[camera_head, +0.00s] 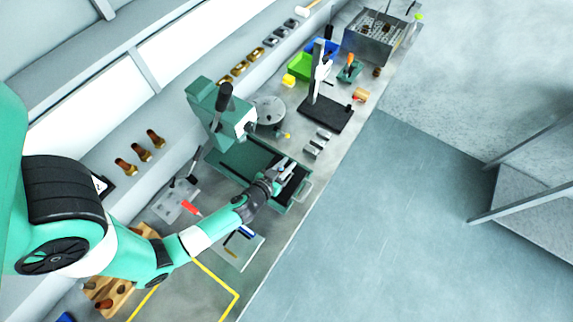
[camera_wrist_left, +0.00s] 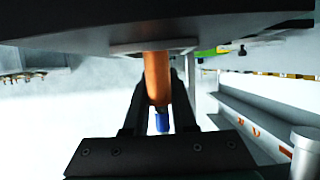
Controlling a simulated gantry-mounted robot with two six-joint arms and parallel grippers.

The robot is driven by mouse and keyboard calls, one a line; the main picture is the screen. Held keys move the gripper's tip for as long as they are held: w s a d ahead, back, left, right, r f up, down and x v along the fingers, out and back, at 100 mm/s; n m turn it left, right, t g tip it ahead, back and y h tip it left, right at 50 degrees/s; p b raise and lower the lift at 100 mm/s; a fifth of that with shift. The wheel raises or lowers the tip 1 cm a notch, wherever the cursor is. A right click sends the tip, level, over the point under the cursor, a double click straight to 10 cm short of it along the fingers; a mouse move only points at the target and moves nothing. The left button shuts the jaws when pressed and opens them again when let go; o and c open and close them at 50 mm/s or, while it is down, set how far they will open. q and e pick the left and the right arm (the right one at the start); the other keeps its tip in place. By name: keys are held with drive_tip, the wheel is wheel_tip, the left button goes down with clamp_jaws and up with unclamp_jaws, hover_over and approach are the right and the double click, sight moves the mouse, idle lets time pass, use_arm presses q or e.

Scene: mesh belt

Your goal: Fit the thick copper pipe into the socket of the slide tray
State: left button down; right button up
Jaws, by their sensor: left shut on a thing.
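My left gripper (camera_head: 283,176) reaches over the green slide tray (camera_head: 299,199) at the foot of the green press (camera_head: 205,97). In the left wrist view the left gripper (camera_wrist_left: 158,95) is shut on the thick copper pipe (camera_wrist_left: 157,75), an orange-brown rod between its two dark fingers. The pipe's upper end in that view meets a grey plate on a dark underside; I cannot tell whether it sits in a socket. A blue piece shows just below the pipe. In the head view the pipe and the socket are not distinguishable. My right gripper is not in view.
A wooden block (camera_head: 122,293) with copper pieces stands at lower left. Several brass fittings (camera_head: 140,151) line the back ledge. A black-based stand (camera_head: 326,113), green and blue bins (camera_head: 301,66) and a metal box (camera_head: 371,45) lie further along the bench.

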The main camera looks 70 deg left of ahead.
use_arm(q)
drive_tip(key=c, duration=0.7)
unclamp_jaws()
drive_tip(key=shift+s+d+r, duration=0.15)
drive_tip(key=shift+p+v, duration=1.1)
drive_tip(key=shift+v, duration=4.75)
